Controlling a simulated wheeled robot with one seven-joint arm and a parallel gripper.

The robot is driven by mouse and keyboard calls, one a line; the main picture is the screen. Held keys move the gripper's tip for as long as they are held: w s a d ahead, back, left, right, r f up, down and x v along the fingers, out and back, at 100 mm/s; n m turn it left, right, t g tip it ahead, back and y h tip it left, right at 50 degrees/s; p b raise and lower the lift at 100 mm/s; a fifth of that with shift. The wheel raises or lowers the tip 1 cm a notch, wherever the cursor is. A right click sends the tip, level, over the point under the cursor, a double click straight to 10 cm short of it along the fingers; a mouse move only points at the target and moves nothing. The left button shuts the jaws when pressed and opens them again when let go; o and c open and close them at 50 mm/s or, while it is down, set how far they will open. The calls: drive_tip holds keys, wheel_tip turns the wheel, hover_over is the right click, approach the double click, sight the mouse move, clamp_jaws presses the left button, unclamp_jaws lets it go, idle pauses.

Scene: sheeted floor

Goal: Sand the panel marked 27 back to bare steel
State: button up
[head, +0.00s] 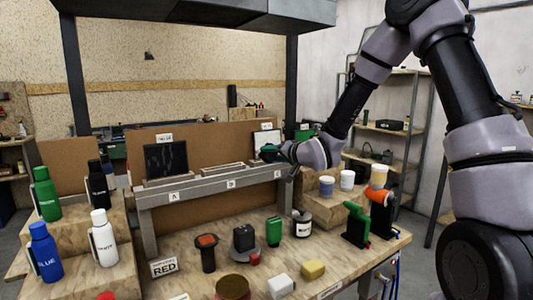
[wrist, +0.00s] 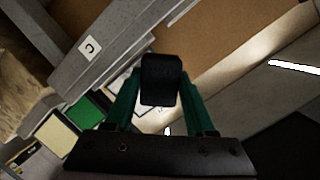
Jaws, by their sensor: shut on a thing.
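My gripper (wrist: 160,98) has green fingers shut on a small black block (wrist: 161,78) in the wrist view. In the head view my gripper (head: 272,152) is at the right end of the grey rack (head: 215,187), near the mark C (wrist: 88,48). A pale panel (head: 266,137) stands behind it, partly hidden; whether the block touches it I cannot tell. A dark panel (head: 165,160) stands upright above mark A. The small cards above the panels are too blurred to read, so I cannot tell which is 27.
Bottles, such as the blue one (head: 45,252), stand on steps at left. Cups (head: 347,180) stand on a wooden riser at right.

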sight(255, 152)
drive_tip(key=shift+r+x, duration=0.15)
drive_tip(key=shift+x, duration=1.3)
drive_tip(key=shift+r+x, duration=0.1)
drive_tip(key=shift+x, duration=1.35)
drive_tip(key=shift+w+a+f, duration=0.1)
drive_tip(key=shift+w+a, duration=0.1)
drive_tip(key=shift+w, duration=0.25)
drive_tip(key=shift+w+a+f, duration=0.1)
drive_tip(key=shift+w+a, duration=0.1)
drive_tip(key=shift+w, duration=0.3)
drive_tip(key=shift+w+d, duration=0.75)
drive_tip(key=shift+d, duration=0.4)
drive_tip(key=shift+w+d, duration=0.8)
drive_tip(key=shift+d, duration=0.35)
drive_tip(key=shift+w+d, duration=0.75)
drive_tip(key=shift+d, duration=0.35)
drive_tip(key=shift+s+a+r, duration=0.1)
drive_tip(key=shift+s+a, duration=0.7)
drive_tip(key=shift+a, duration=0.4)
drive_tip(key=shift+s+a+f, duration=0.1)
drive_tip(key=shift+s+a, duration=0.65)
drive_tip(key=shift+a, duration=0.4)
drive_tip(key=shift+s+a+r, duration=0.1)
drive_tip(key=shift+s+a, duration=0.7)
drive_tip(key=shift+a, duration=0.4)
drive_tip(key=shift+d, duration=0.15)
